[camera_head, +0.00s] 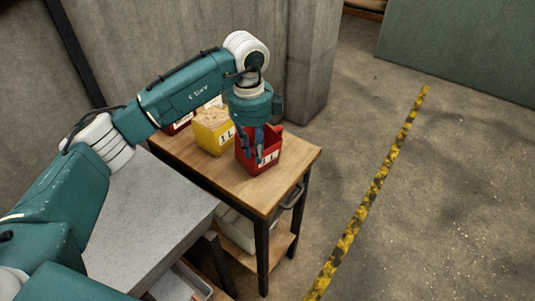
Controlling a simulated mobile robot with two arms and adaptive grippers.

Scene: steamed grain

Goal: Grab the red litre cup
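The red litre cup (270,159), a square box marked "1 L", stands upright near the right end of the wooden table top. My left gripper (257,155) points down from above right at this cup. Its fingers overlap the cup's near left side and rim, and hide part of its opening. I cannot tell whether the fingers grip the cup wall or only stand in front of or inside it. My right gripper does not show.
A yellow cup (211,139) full of grain stands just left of the red cup. Another red container (178,127) is partly hidden behind my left arm. A grey counter (155,220) adjoins the wooden table (283,179). Open floor lies to the right, with a yellow-black stripe (377,183).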

